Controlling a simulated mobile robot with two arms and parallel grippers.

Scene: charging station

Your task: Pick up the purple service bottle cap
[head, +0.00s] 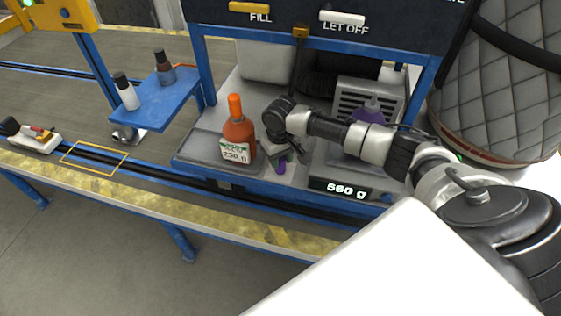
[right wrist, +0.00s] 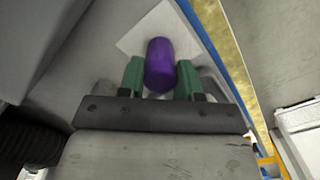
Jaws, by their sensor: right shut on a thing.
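The purple cap (right wrist: 159,62) shows in the right wrist view between the green fingertips of my right gripper (right wrist: 160,82), which is shut on it. In the head view the purple cap (head: 281,168) shows just below my right gripper (head: 284,156), beside the orange bottle. I cannot tell whether the cap touches the surface under it. A purple bottle (head: 370,113) stands on the scale at the right, partly hidden behind my right arm. My left gripper is not in view.
An orange bottle (head: 239,138) labelled 250 g stands close left of my right gripper. The scale display (head: 345,189) reads 560 g. A blue shelf (head: 150,103) at the left holds two small bottles. A yellow-edged rail (head: 150,200) runs along the front.

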